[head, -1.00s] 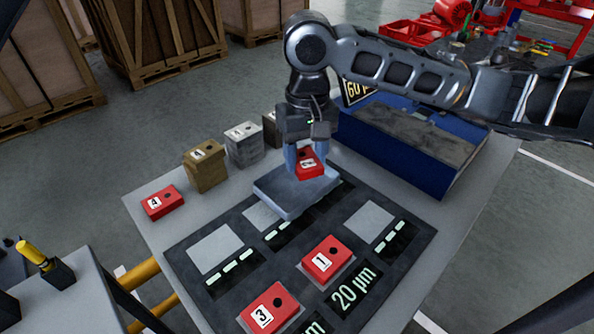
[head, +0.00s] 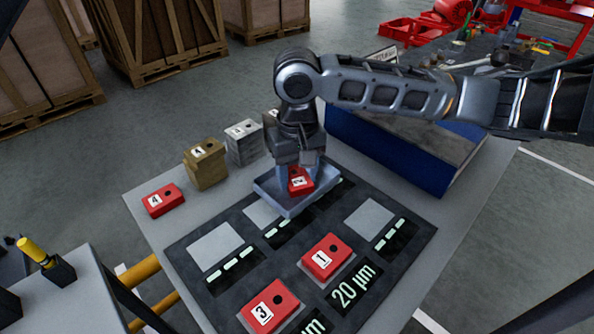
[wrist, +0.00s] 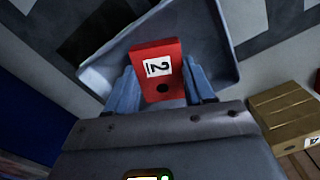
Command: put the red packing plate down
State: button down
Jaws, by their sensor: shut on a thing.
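The red packing plate (head: 300,181), labelled 2 with a dark hole, is between the fingers of my gripper (head: 299,175). In the wrist view the plate (wrist: 157,62) sits between the two blue fingers of my gripper (wrist: 161,86), which are shut on it. The plate is over a shallow blue-grey tray (head: 286,209), within its rim as seen from the head. I cannot tell whether its underside touches the tray floor. The tray also shows in the wrist view (wrist: 222,42) behind the plate.
Red plates 1 (head: 326,257) and 3 (head: 270,306) lie on the dark marked board (head: 190,262). Red plate 4 (head: 163,201) lies at the table's left. Brass (head: 206,164) and grey (head: 243,142) blocks stand behind. A blue box (head: 395,150) stands at the right.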

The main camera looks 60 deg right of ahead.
aim_at(297, 178)
jog(key=shift+c, duration=2.1)
grip_release()
notch_tip(297, 178, up, 12)
jog(key=p, duration=0.1)
jog(key=shift+r, duration=0.15)
